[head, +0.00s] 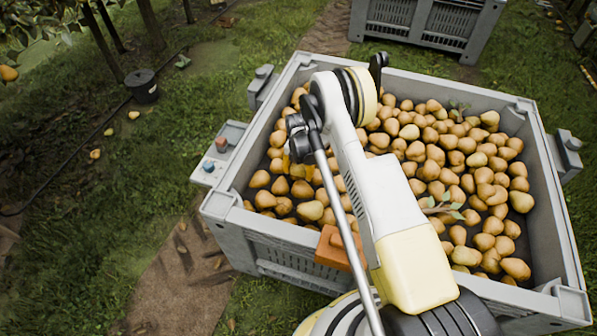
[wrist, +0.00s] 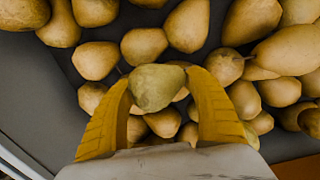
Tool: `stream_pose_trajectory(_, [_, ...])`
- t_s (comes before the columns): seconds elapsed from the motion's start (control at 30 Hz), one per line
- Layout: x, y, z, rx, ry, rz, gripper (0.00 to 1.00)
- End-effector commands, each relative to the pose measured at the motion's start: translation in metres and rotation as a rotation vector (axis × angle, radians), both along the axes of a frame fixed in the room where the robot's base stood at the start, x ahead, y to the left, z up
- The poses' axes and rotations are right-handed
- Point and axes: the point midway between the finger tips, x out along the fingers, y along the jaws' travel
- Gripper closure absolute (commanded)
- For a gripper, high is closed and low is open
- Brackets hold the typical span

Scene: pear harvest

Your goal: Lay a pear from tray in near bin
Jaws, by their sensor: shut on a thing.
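In the wrist view, a greenish-yellow pear (wrist: 157,87) sits between the two yellow fingers of my gripper (wrist: 158,90), which is shut on it. More pears show just beyond and below the held one; whether it touches them I cannot tell. In the head view, the near bin (head: 545,190) is a large grey crate with many golden-brown pears (head: 440,155) in it. My gripper is over the left part of this bin, mostly hidden behind my arm, and the held pear cannot be made out there.
A small grey ledge (head: 207,170) with a red and a blue piece sticks out from the bin's left side. An orange block (head: 337,247) is on the near wall. Another grey crate (head: 425,22) stands behind. A dark bucket (head: 142,86) and fallen pears lie on the grass at left.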

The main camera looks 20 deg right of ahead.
Motion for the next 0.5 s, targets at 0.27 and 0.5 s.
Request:
stream_pose_trajectory(0.27, [-0.0001,0.0,-0.0039,0.0,0.0,0.0,0.71])
stream_pose_trajectory(0.5, [-0.0001,0.0,-0.0046,0.0,0.0,0.0,0.71])
